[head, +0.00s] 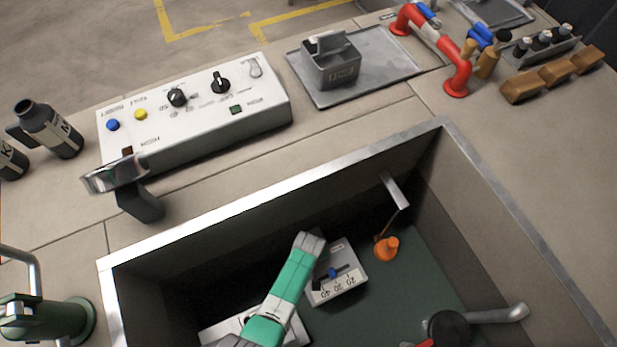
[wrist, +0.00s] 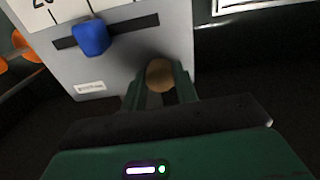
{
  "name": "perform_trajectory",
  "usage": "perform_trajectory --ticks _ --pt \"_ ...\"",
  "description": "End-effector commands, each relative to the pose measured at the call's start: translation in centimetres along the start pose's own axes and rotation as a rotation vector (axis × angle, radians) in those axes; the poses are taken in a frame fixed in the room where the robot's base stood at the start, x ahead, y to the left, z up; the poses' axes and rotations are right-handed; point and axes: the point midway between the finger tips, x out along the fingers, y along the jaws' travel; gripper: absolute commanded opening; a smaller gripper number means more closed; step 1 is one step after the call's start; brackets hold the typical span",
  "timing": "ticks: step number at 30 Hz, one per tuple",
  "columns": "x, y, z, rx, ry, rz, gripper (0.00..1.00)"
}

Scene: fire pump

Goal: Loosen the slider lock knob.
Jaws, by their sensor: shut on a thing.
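The slider lock knob is a round, brass-coloured knob (wrist: 160,74) on the grey face of the slider unit (wrist: 130,35). In the wrist view my gripper (wrist: 161,88) has its two green fingers on either side of this knob, shut on it. The blue slider handle (wrist: 91,38) sits in a dark slot to the left of the knob, near a printed scale. In the head view the slider unit (head: 348,258) lies in the sunken bay, with its blue handle (head: 332,272) and scale showing. My arm hides the lock knob there.
The bay's metal rim (head: 270,196) and dark walls surround the unit. An orange cone-shaped part (head: 386,248) stands to its right, below a bracket (head: 396,190). A dark round part with a grey lever (head: 490,314) is at lower right. A white control panel (head: 200,105) stands outside the bay.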

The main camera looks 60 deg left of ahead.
Motion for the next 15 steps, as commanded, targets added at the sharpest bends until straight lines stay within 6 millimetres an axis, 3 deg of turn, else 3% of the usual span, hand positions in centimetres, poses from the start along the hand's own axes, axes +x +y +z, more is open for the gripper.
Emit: perform_trajectory --ticks 6,7,9,15 --pt "0.17 -0.11 0.07 0.001 -0.001 -0.001 0.07" --pt "0.17 -0.11 0.07 0.001 -0.001 -0.001 0.35" --pt "0.17 -0.11 0.07 0.001 -0.001 -0.001 0.49" --pt "0.09 -0.06 0.04 0.001 0.0 -0.001 0.51"
